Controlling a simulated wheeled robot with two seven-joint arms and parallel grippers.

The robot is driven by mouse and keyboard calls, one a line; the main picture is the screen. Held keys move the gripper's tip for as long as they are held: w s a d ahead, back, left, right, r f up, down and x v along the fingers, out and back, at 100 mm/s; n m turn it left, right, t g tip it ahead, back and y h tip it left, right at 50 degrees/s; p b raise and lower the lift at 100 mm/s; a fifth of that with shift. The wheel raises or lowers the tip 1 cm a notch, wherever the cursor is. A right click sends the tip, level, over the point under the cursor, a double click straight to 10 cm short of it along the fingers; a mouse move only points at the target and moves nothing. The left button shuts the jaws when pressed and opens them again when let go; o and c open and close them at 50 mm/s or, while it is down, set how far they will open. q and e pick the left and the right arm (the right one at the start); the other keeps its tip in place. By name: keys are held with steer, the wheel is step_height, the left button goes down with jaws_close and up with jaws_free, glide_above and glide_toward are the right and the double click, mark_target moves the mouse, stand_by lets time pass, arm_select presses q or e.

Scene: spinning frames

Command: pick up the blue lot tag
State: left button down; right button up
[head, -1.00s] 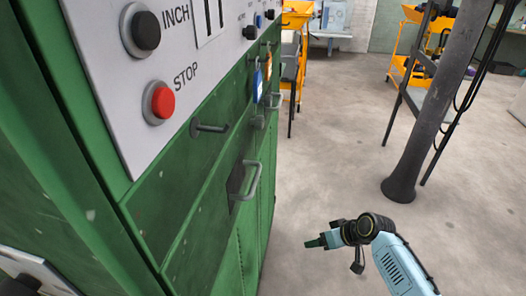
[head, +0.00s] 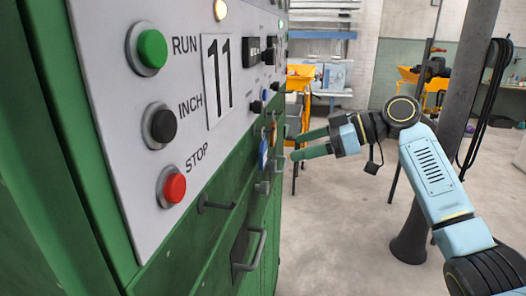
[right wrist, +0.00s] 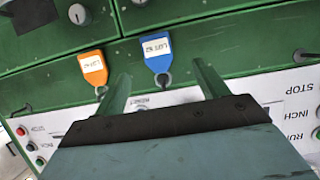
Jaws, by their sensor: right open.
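The blue lot tag (head: 263,154) hangs on the green machine front, just below the white button panel. In the right wrist view the blue tag (right wrist: 157,50) hangs by a ring at a small peg, with a white label on its face. My right gripper (head: 294,147) is open and empty, its green fingers pointing left toward the tag. In the right wrist view the blue tag lies between the two fingertips (right wrist: 161,72) in the picture, apparently beyond them and not gripped. My left gripper is not in view.
An orange tag (right wrist: 93,66) hangs close beside the blue one. The white panel (head: 160,95) has RUN, INCH and STOP buttons, and handles (head: 250,252) stick out below. A dark post (head: 460,110) stands behind my right arm. Open floor (head: 340,235) lies right of the machine.

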mark_target(265, 149)
steer(key=x, duration=0.3)
steer(key=p+x, duration=0.1)
steer(key=x, duration=0.4)
steer(key=shift+w+a, duration=0.25)
steer(key=shift+w, duration=0.1)
steer(key=shift+d, duration=0.1)
steer(key=c, duration=1)
steer(key=shift+r, duration=0.1)
steer(key=shift+c, duration=0.2)
steer(key=shift+r, duration=0.5)
steer(key=shift+d+r, duration=0.15)
steer(key=shift+d, duration=0.1)
steer(key=s+d+b, duration=0.2)
steer(key=s+d, duration=0.2)
steer(key=d, duration=1.3)
steer(key=shift+b, duration=0.4)
steer(key=shift+r, duration=0.2)
